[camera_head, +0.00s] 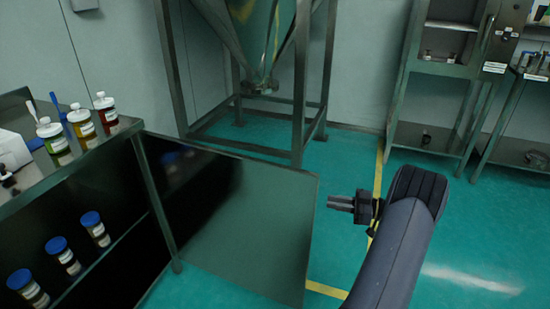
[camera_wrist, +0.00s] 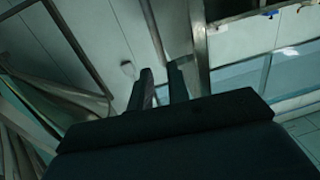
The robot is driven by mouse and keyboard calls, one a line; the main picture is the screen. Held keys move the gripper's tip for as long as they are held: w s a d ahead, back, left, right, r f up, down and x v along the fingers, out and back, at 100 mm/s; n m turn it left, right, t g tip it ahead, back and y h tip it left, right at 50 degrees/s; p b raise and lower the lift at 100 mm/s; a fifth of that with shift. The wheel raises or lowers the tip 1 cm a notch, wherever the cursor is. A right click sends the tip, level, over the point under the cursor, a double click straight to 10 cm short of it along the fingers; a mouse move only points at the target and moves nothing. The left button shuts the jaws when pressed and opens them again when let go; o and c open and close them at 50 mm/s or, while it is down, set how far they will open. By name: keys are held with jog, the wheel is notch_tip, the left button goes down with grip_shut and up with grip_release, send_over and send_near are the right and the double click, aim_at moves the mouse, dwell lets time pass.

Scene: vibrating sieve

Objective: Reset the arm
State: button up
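My gripper (camera_head: 333,202) hangs in free space over the green floor, right of the dark panel (camera_head: 250,225) in the head view. In the wrist view my gripper (camera_wrist: 161,76) shows two dark fingers with a narrow gap between them. Nothing is held in the gap, and pale wall shows through it. My arm reaches in from the bottom right of the head view.
A shelf rack (camera_head: 95,160) at left holds several bottles with red, yellow and green contents and blue-capped jars. A metal hopper stand (camera_head: 303,80) stands behind. A steel cabinet (camera_head: 440,85) is at back right. The floor (camera_head: 480,240) at right is clear.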

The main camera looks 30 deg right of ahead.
aim_at(303, 198)
jog(key=b+x, duration=0.1)
jog(key=x, duration=0.9)
jog(key=shift+s+a, duration=0.1)
jog(key=shift+a, duration=0.2)
